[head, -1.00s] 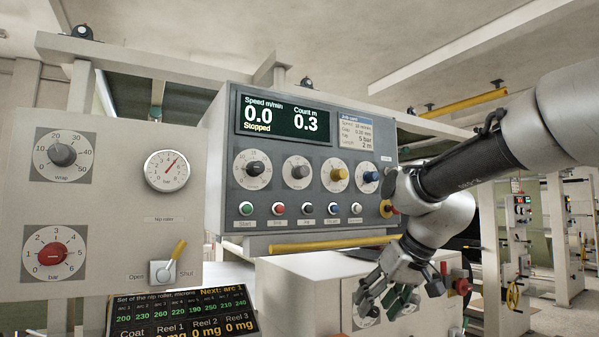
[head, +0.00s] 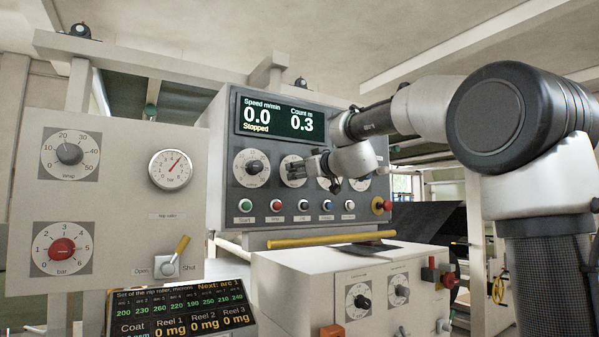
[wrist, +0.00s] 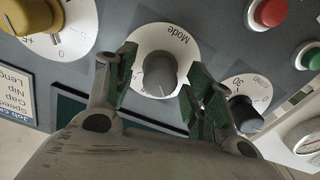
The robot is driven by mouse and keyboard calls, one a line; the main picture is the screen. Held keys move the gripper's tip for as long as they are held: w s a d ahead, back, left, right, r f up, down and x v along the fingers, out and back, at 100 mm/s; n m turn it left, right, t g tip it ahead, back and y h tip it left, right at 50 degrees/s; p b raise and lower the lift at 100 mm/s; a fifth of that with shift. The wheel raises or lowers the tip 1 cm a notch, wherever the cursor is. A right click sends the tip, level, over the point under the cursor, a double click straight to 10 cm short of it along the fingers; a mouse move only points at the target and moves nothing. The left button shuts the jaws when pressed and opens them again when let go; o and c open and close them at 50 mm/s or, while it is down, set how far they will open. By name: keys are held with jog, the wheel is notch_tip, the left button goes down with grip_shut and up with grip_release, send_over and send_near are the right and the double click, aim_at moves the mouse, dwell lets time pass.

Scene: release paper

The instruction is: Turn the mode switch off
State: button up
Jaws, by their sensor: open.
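The mode switch is a grey round knob (wrist: 159,74) on a white dial plate (wrist: 172,40) lettered "Mode", at the middle of the wrist view. In the head view its white plate (head: 288,160) is partly showing on the grey console, and the knob is hidden behind my gripper (head: 300,168). My gripper (wrist: 160,64) is open, with one green-padded finger on each side of the knob in the wrist view. I cannot tell whether either finger touches it. A faint light mark shows on the knob's edge, too small to read its setting.
A yellow knob (wrist: 38,14) sits to one side and a smaller dark knob (wrist: 245,112) to the other. Red (wrist: 268,12) and green (wrist: 308,55) push-buttons are nearby. The console display (head: 280,117) reads "0.0" and "Stopped". A red mushroom button (head: 378,205) sits at the console's right.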

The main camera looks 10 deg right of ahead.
jog(key=shift+w+a, duration=0.2)
jog(key=shift+w, duration=0.4)
jog(key=shift+c, duration=0.2)
jog(key=c, duration=1)
jog(key=shift+m, duration=0.4)
jog(key=m, duration=0.3)
jog(key=shift+m, duration=2.5)
